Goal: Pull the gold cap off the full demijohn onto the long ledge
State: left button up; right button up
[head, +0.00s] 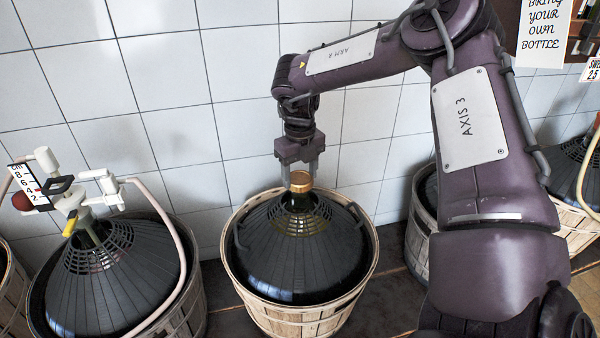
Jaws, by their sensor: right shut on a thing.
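The gold cap (300,184) sits at the top of the dark green neck of the middle demijohn (285,262). This demijohn has a ribbed black cover and stands upright in a wooden slatted basket (262,318). My right gripper (300,176) points down from above, with its fingers shut on the cap. I cannot tell whether the cap is still seated or slightly lifted. How full the demijohn is cannot be seen through its cover. My left gripper is not in view. I cannot make out for certain which surface is the long ledge.
A left demijohn (110,268) carries a tap fitting (72,195) and a pale hose (172,235). More baskets stand at right, partly behind my right arm. A white tiled wall (180,130) is close behind. A paper sign (544,35) hangs upper right.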

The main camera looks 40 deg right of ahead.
aim_at(300, 177)
jog(key=shift+r, duration=0.15)
jog(key=shift+r+p, duration=0.55)
jog(key=shift+r, duration=0.2)
jog(key=shift+r, duration=0.25)
jog(key=shift+r+p, duration=1.7)
jog(key=shift+r, duration=0.7)
